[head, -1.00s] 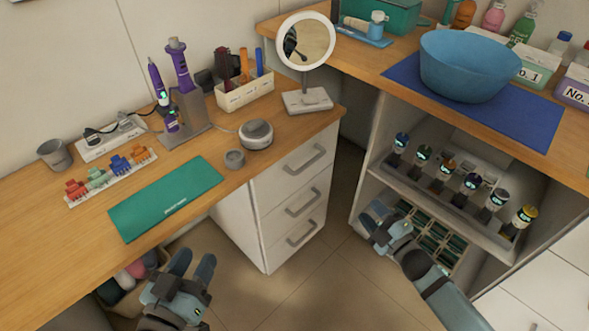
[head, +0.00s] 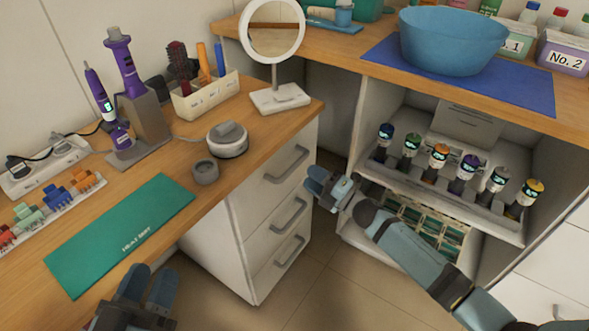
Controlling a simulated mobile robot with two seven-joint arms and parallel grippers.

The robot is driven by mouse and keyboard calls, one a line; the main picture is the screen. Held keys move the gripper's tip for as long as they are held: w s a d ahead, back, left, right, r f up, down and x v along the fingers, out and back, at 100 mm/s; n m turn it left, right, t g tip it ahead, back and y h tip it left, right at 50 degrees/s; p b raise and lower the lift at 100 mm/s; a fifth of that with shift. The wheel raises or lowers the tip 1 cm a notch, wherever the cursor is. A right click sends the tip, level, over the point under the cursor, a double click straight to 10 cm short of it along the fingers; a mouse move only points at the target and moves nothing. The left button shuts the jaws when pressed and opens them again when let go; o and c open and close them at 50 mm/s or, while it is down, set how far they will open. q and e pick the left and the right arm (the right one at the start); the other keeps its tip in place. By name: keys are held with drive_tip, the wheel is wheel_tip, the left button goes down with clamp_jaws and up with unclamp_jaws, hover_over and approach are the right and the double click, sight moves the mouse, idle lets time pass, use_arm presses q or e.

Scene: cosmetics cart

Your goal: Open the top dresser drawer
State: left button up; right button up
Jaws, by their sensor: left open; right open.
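The white dresser (head: 240,217) stands under the wooden counter and has three drawers facing right. The top drawer (head: 277,170) is shut, with a grey bar handle (head: 287,165). The two lower handles (head: 288,216) and (head: 289,251) also show, and those drawers are shut. My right gripper (head: 318,187) is open and empty. In the picture it is just right of the dresser front, a little below and right of the top handle, apart from it. My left gripper (head: 148,290) is open and empty at the bottom left, near the counter's front edge and the green mat.
A round mirror (head: 275,98), a grey round device (head: 227,139) and a small grey cup (head: 205,172) stand on the counter above the dresser. A shelf (head: 450,190) with several bottles is at right. Floor is clear before the drawers.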

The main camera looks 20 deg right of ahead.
sight(295, 165)
use_arm(q)
drive_tip(key=shift+f+g+b, duration=0.4)
drive_tip(key=shift+f+b, duration=0.05)
drive_tip(key=shift+f, duration=0.45)
use_arm(e)
drive_tip(key=x, duration=0.6)
use_arm(q)
drive_tip(key=shift+w, duration=0.1)
use_arm(e)
drive_tip(key=shift+c, duration=0.4)
clamp_jaws()
